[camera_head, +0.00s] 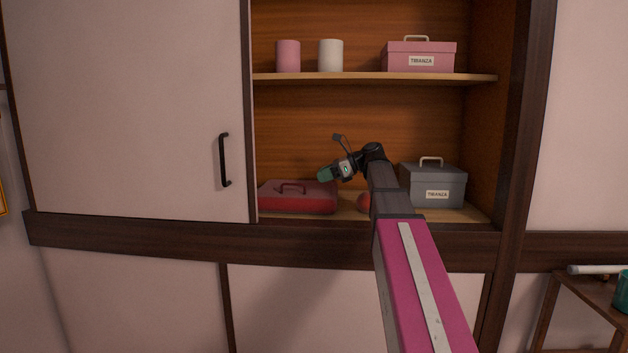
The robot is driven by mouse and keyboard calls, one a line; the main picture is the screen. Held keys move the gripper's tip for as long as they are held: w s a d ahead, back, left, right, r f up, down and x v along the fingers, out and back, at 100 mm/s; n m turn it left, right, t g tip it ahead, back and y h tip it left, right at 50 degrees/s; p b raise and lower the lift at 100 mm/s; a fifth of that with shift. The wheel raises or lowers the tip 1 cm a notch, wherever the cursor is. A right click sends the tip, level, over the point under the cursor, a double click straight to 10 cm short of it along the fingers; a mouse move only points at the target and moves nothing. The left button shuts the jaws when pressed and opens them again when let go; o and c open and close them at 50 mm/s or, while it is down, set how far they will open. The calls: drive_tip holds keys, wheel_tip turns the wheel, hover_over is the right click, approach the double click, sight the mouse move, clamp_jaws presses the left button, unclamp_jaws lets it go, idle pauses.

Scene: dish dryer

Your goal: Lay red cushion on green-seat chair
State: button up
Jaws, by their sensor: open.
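I see no chair with a green seat, and nothing I can clearly call a red cushion. A red case with a dark handle (297,203) lies on the lower shelf of the open cupboard. My gripper (331,155) is in front of the lower shelf space, above the right part of the red case. Its fingers are spread, with nothing seen between them.
A grey labelled box (433,187) stands right of my arm. The upper shelf (355,78) holds a pink cup (288,56), a white cup (330,55) and a pink box (418,57). A sliding door (130,110) covers the left side. A wooden stand (595,290) is at right.

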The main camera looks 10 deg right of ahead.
sight(297, 190)
wheel_tip(297, 190, up, 4)
drive_tip(key=w+a+h, duration=0.2)
drive_tip(key=a+h, duration=0.1)
drive_tip(key=h, duration=0.1)
drive_tip(key=shift+g+h, duration=0.3)
drive_tip(key=shift+g, duration=0.2)
drive_tip(key=x, duration=0.7)
drive_tip(key=s+x, duration=0.1)
drive_tip(key=x, duration=0.2)
drive_tip(key=shift+a+f, duration=0.25)
drive_tip(key=shift+f, duration=0.2)
drive_tip(key=shift+c, duration=0.3)
clamp_jaws()
